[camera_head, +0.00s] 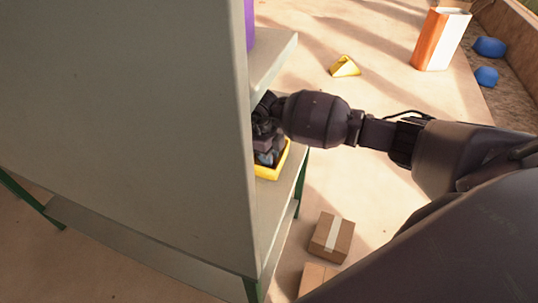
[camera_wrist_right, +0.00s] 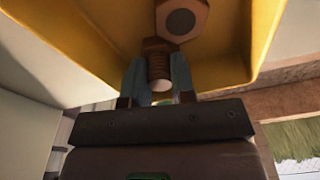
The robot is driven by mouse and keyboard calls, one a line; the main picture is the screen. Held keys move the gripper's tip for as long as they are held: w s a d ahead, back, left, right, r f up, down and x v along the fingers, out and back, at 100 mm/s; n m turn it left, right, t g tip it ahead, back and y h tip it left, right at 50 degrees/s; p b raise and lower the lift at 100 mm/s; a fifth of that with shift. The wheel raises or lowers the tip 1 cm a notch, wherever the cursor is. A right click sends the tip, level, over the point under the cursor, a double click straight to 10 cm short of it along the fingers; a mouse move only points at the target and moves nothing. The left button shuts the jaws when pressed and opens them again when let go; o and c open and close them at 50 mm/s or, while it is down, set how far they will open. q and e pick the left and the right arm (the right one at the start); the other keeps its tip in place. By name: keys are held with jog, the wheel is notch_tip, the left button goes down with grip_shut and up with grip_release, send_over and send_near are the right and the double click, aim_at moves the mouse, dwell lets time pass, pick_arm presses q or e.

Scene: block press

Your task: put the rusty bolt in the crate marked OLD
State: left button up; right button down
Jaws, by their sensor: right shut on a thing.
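My right gripper (camera_wrist_right: 157,72) is shut on a brown, rusty-looking bolt (camera_wrist_right: 158,64), with a finger on each side of its threaded shank. The bolt's hex head points away from the gripper. A yellow bin (camera_wrist_right: 85,38) surrounds them in the right wrist view. In the head view this yellow bin (camera_head: 268,173) stands on a shelf, and my right gripper (camera_head: 264,128) is at it, partly hidden by the grey panel. A second brown hex piece (camera_wrist_right: 181,17) with a dark round centre lies just beyond the bolt head. No OLD mark is readable. My left gripper is out of view.
A large grey panel (camera_head: 130,120) blocks the left side of the head view. A shelf board (camera_head: 272,62) lies above the bin. Cardboard boxes (camera_head: 331,237), a yellow piece (camera_head: 345,67) and an orange-white box (camera_head: 440,40) stand on the floor.

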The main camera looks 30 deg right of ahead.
jog(key=c, duration=1)
grip_release()
jog(key=shift+o, duration=0.2)
notch_tip(320, 180, up, 12)
jog(key=w, duration=0.1)
jog(key=shift+a, duration=0.35)
jog(key=shift+w, duration=0.1)
